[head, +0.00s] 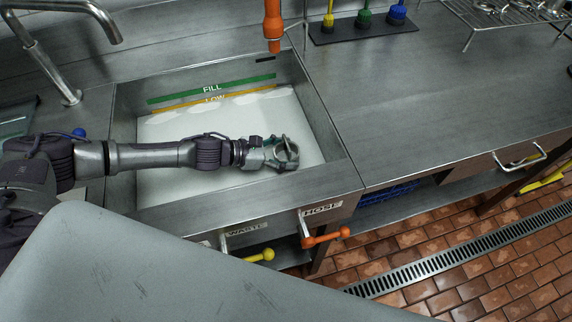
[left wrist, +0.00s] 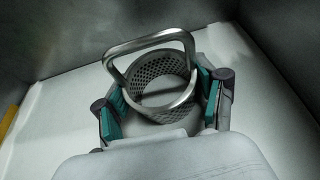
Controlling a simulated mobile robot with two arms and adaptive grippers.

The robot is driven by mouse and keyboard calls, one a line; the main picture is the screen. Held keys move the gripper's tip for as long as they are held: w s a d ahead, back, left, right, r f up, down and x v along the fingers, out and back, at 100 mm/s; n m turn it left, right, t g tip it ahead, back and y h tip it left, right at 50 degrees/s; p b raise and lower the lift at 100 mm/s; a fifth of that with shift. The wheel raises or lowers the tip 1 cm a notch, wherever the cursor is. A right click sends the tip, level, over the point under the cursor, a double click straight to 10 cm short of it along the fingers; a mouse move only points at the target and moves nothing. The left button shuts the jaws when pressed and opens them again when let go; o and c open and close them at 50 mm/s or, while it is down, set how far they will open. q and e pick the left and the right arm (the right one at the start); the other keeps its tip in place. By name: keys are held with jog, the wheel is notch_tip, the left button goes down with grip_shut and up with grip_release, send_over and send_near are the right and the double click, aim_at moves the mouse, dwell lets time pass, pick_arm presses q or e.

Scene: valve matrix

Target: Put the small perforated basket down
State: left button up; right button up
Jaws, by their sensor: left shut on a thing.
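The small perforated basket (left wrist: 147,82) is a grey metal cup with round holes and a raised loop handle. In the left wrist view it sits between the teal pads of my left gripper (left wrist: 160,97), which is shut on it. In the head view my left gripper (head: 272,155) is over the sink (head: 349,180), near its right side, and the basket (head: 291,153) shows at its tip. The sink floor around it is pale. I cannot tell whether the basket touches the floor. My right gripper is not in view.
The sink's back wall has a green FILL band (head: 212,89) and a yellow LOW line (head: 229,97). An orange nozzle (head: 272,28) hangs behind the sink. A faucet (head: 68,85) stands at left. An orange HOSE handle (head: 326,238) juts from the front. The right counter (head: 430,95) has free room.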

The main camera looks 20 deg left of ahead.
pick_arm(q)
notch_tip(320, 180, down, 5)
jog(key=shift+r, duration=0.2)
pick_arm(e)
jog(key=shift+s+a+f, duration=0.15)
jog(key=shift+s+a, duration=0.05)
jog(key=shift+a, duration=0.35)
pick_arm(q)
jog(key=shift+f+b, duration=0.2)
jog(key=shift+b, duration=0.15)
jog(key=o, duration=1.2)
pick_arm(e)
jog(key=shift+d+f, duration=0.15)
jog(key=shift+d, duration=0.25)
pick_arm(q)
jog(key=shift+r, duration=0.1)
